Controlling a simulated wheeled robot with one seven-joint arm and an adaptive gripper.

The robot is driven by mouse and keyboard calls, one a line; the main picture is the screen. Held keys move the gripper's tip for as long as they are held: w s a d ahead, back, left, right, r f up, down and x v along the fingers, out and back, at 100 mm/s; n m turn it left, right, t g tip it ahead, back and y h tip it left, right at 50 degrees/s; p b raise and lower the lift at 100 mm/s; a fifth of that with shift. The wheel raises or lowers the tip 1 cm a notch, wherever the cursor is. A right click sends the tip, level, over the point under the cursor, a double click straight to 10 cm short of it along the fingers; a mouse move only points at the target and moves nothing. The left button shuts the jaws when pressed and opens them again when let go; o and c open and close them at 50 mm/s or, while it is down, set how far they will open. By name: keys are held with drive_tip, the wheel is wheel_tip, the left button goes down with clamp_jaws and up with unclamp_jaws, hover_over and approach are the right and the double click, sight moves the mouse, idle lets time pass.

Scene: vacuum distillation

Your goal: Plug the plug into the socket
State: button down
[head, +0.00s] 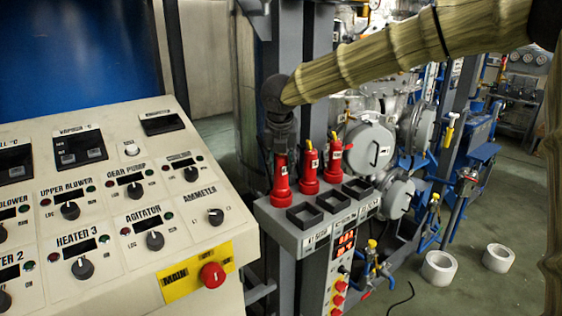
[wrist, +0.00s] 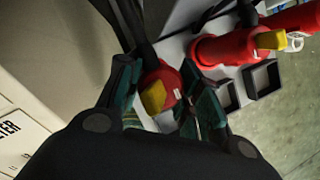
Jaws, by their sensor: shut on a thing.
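My gripper (head: 281,142) points down at the left end of the grey socket box. It is shut on the leftmost red plug (head: 281,184), which stands roughly upright. In the wrist view the same red plug (wrist: 168,80), with a yellow part, shows between the fingers (wrist: 160,108). I cannot tell whether its lower end is seated or just lifted. Three black square sockets (head: 304,216) (head: 331,201) (head: 357,188) lie along the box's front, beside the plugs. Two square sockets also show in the wrist view (wrist: 262,78) (wrist: 229,95).
Two other red plugs (head: 309,168) (head: 334,160) stand close to the right of the held one. A beige control panel (head: 110,215) with a red button (head: 212,275) is at left. A grey post (head: 317,80) rises behind the box. Machinery with round covers (head: 370,146) is at right.

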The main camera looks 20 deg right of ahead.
drive_tip(key=shift+f+b, duration=0.3)
drive_tip(key=shift+f, duration=0.35)
drive_tip(key=c, duration=0.9)
unclamp_jaws()
drive_tip(key=v, duration=1.2)
